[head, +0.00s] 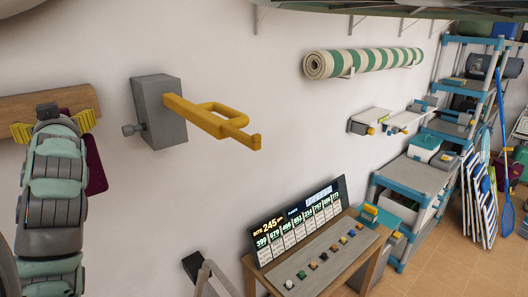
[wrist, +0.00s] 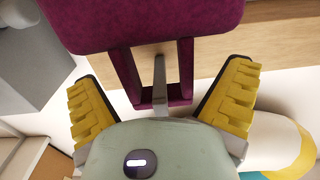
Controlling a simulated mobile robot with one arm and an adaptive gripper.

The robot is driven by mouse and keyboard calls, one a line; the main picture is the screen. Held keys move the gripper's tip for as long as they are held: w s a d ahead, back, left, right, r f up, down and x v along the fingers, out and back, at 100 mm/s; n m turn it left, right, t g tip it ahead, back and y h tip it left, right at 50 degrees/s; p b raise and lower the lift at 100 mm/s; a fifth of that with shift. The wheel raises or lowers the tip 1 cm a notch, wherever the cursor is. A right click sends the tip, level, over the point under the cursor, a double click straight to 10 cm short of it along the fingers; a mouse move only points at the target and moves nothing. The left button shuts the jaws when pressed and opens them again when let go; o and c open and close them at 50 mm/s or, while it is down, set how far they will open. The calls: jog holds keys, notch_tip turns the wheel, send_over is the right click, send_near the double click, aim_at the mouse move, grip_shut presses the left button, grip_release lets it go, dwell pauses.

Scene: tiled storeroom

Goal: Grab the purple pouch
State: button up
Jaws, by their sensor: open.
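The purple pouch (wrist: 145,22) fills the top of the wrist view. Its strap loop (wrist: 185,75) reaches down around a metal peg (wrist: 160,75) on a wooden rail (wrist: 275,45). My gripper (wrist: 163,85) is open, with one yellow finger on each side of the strap and visible gaps to both. In the head view my gripper (head: 53,124) is in front of the wooden rail (head: 22,107) at the left wall. Part of the pouch (head: 97,168) shows to the right of my arm; the rest is hidden behind it.
A grey wall block (head: 158,105) with a yellow arm (head: 212,116) juts out right of the pouch. A table (head: 340,264) with a display board (head: 298,222) stands below. A striped roll (head: 362,61) is on the wall; blue shelves (head: 412,172) stand at the right.

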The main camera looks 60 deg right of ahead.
jog(key=shift+d, duration=0.15)
jog(key=shift+c, duration=0.2)
jog(key=shift+w, duration=0.1)
jog(key=c, duration=1.4)
